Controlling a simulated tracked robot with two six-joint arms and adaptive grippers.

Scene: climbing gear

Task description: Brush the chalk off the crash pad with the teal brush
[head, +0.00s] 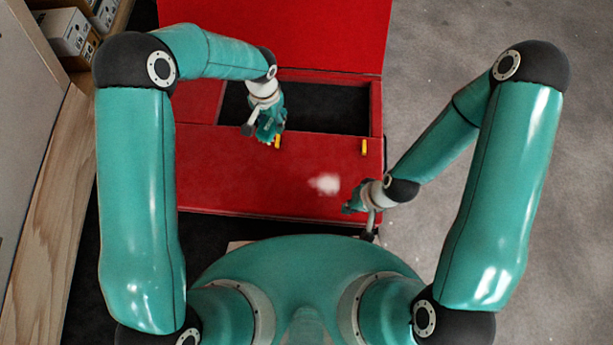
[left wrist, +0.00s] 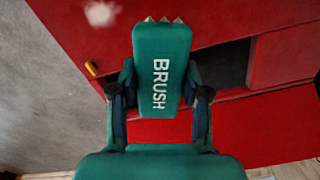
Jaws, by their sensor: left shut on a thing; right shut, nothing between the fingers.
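The red crash pad (head: 230,180) lies in front of me, with a white chalk patch (head: 325,184) right of its middle. The chalk also shows near the top of the left wrist view (left wrist: 101,13). My left gripper (head: 268,128) is shut on the teal brush (left wrist: 160,75), marked BRUSH, with pale bristle tips at its far end. The brush is above the pad's back part, left of and behind the chalk; I cannot tell whether it touches the pad. My right gripper (head: 351,207) is shut and empty near the pad's front right corner, just right of the chalk.
A dark recess (head: 325,110) lies behind the red front section, with a raised red panel (head: 290,35) beyond it. Shelves with boxes (head: 66,32) stand at left. Grey floor (head: 560,200) is clear at right.

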